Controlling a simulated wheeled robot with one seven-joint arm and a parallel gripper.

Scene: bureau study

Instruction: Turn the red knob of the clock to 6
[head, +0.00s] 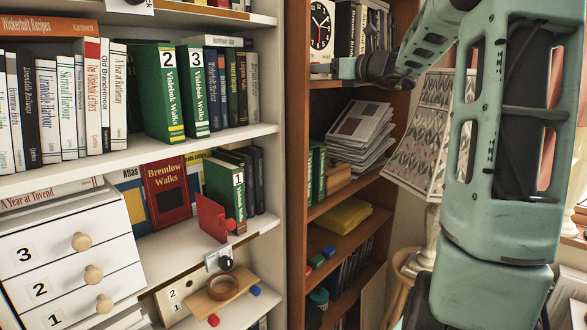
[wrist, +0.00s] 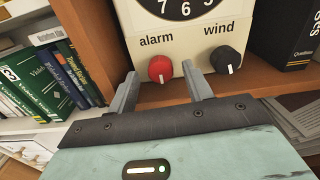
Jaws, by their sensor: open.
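The clock (head: 321,28) stands on the brown bookcase at the top of the head view, with a dark face and light numerals. In the wrist view its cream front (wrist: 186,48) fills the top middle. The red knob (wrist: 160,69), labelled "alarm", sits on the left of that front, with a white mark near its lower part. A black knob (wrist: 226,60), labelled "wind", sits to its right. My gripper (wrist: 160,84) is open, its fingers on either side of and below the red knob, apparently not holding it. In the head view my gripper (head: 325,69) is small at the clock's base.
Books (wrist: 60,80) stand left of the clock, and a black book (wrist: 284,35) stands close on its right. A brown upright (wrist: 93,38) separates the left shelves from the clock.

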